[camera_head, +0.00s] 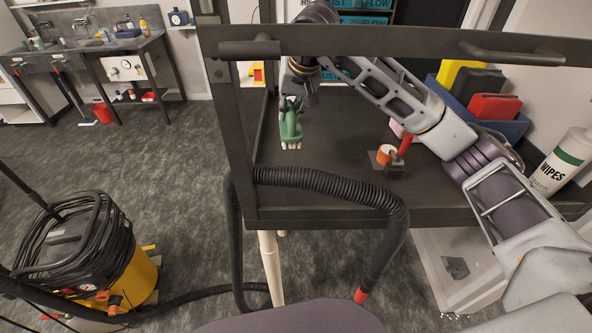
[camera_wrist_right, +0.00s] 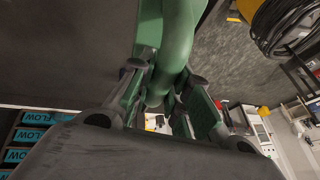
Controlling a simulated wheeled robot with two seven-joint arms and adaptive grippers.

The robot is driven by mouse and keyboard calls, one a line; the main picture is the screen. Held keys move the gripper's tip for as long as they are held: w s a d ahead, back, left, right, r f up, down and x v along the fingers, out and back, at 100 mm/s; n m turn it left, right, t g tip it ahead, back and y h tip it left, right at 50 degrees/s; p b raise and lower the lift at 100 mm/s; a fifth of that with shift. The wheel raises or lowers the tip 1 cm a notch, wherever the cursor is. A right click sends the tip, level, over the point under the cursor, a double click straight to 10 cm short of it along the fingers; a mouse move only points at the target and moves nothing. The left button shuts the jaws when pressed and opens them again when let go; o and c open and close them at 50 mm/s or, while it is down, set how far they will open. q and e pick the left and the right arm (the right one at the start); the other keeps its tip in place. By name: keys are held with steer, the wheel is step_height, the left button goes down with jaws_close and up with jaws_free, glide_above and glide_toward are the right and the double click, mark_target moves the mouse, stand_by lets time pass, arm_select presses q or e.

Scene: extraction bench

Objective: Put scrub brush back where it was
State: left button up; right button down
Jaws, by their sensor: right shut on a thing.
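The scrub brush (camera_head: 290,124) is green with pale bristles pointing down. My right gripper (camera_head: 293,103) is shut on it and holds it over the left part of the dark bench top, near the bench's left frame post. I cannot tell from the head view whether the bristles touch the surface. In the right wrist view the green brush (camera_wrist_right: 178,45) sits between my two fingers (camera_wrist_right: 172,95). My left gripper is not in view.
An orange roll (camera_head: 385,154) and a red-handled item lie mid-bench. A blue bin (camera_head: 487,116) with folders and a wipes canister (camera_head: 563,160) stand at right. A black hose (camera_head: 320,180) crosses the front edge. A yellow vacuum (camera_head: 130,275) stands on the floor at left.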

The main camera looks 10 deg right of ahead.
steer(key=shift+w+a+r+b, duration=0.1)
steer(key=shift+w+a+b, duration=0.2)
steer(key=shift+a, duration=0.15)
steer(key=shift+w+a+r+b, duration=0.1)
steer(key=shift+w+a+b, duration=0.15)
steer(key=shift+a, duration=0.3)
steer(key=shift+w+f, duration=0.25)
steer(key=shift+f, duration=0.2)
steer(key=d+f, duration=0.1)
steer(key=d+f+m, duration=0.1)
steer(key=shift+w+d, duration=0.3)
steer(key=shift+d, duration=0.05)
steer(key=shift+s+d+f, duration=0.3)
steer(key=shift+s+d, duration=0.05)
steer(key=shift+d, duration=0.3)
steer(key=shift+f, duration=0.15)
steer(key=shift+f, duration=2.8)
steer(key=shift+f+p, duration=0.45)
steer(key=shift+f, duration=1.6)
